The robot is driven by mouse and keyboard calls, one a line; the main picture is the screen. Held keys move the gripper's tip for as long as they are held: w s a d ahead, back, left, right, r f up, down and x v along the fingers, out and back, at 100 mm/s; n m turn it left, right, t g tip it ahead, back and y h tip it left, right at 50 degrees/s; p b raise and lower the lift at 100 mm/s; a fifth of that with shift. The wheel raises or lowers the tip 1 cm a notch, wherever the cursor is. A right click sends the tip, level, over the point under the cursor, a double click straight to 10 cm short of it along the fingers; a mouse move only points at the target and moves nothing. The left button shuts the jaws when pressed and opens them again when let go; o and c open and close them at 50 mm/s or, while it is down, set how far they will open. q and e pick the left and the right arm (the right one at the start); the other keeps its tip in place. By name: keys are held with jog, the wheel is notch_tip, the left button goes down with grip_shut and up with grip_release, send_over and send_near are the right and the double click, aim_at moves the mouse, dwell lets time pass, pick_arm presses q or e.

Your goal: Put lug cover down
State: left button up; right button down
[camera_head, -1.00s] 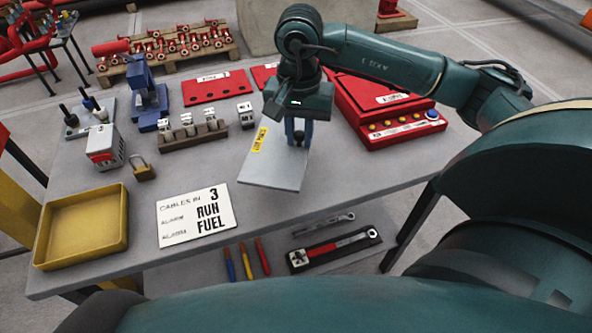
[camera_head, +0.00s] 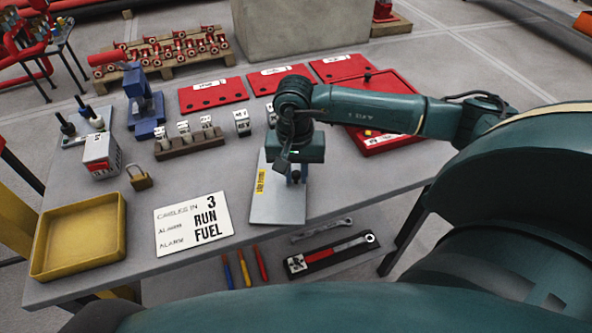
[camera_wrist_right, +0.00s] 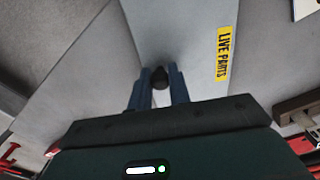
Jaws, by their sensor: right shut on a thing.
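The lug cover (camera_head: 277,208) is a flat grey plate with a yellow "LIVE PARTS" label. It lies roughly level at the front part of the grey table, to the right of the white sign. I cannot tell whether it touches the tabletop. My right gripper (camera_head: 294,178) is above the plate. In the right wrist view the fingers (camera_wrist_right: 160,80) are shut on the cover's dark knob, with the plate (camera_wrist_right: 190,30) stretching beyond them. My left gripper is not in view.
A white text sign (camera_head: 194,219) and a yellow tray (camera_head: 122,225) are on the table's left front. A padlock (camera_head: 139,178), a terminal block (camera_head: 188,143) and red panels (camera_head: 213,92) stand behind. Tools (camera_head: 333,252) lie below the front edge.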

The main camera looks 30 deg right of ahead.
aim_at(295, 173)
jog(key=shift+f, duration=0.2)
jog(key=c, duration=1.3)
grip_release()
jog(key=shift+r, duration=0.1)
jog(key=shift+r, duration=0.2)
notch_tip(295, 173, up, 12)
jog(key=shift+a+f, duration=0.1)
jog(key=shift+a, duration=0.05)
